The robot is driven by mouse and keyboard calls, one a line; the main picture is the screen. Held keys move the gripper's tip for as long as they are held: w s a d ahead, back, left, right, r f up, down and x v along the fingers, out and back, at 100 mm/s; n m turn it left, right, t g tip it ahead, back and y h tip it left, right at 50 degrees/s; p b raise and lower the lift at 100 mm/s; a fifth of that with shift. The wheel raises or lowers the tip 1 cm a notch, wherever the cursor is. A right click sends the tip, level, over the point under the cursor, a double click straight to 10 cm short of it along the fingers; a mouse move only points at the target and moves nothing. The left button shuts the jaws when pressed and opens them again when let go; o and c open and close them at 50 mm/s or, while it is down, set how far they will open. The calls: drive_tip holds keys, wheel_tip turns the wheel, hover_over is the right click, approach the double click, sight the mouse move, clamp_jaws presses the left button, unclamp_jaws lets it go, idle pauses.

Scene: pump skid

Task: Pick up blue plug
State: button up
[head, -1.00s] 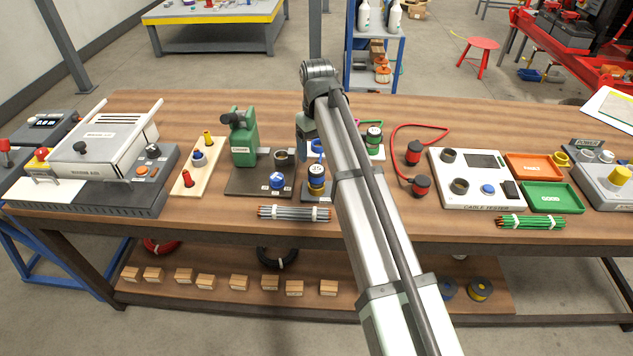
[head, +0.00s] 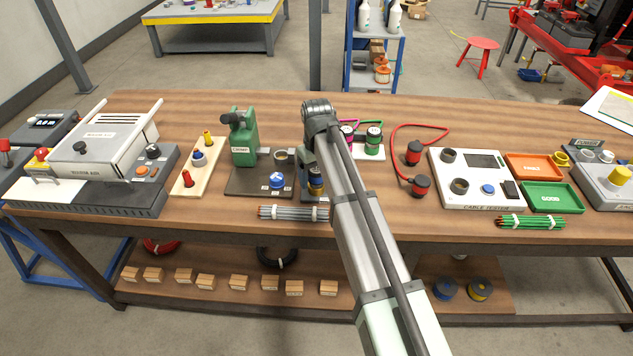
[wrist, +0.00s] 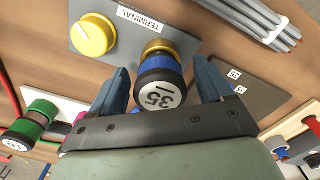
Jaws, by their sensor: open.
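The blue plug (wrist: 160,80) stands in the wrist view on a grey plate marked TERMINAL (wrist: 122,45). It has a blue band, a dark body, a white end face marked 35 and a brass-coloured base. My gripper (wrist: 161,68) is open, with one blue finger on each side of the plug; I cannot tell whether either touches it. In the head view the plug (head: 316,186) is partly hidden by my arm and gripper.
A yellow knob (wrist: 93,34) is beside the plug on the plate. A bundle of grey cables (head: 288,213) lies in front. The green crimp machine (head: 243,140) stands left. A green plug (head: 373,140) and a red plug (head: 420,186) are on the right.

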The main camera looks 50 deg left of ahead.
drive_tip(key=shift+c, duration=0.3)
drive_tip(key=c, duration=1.2)
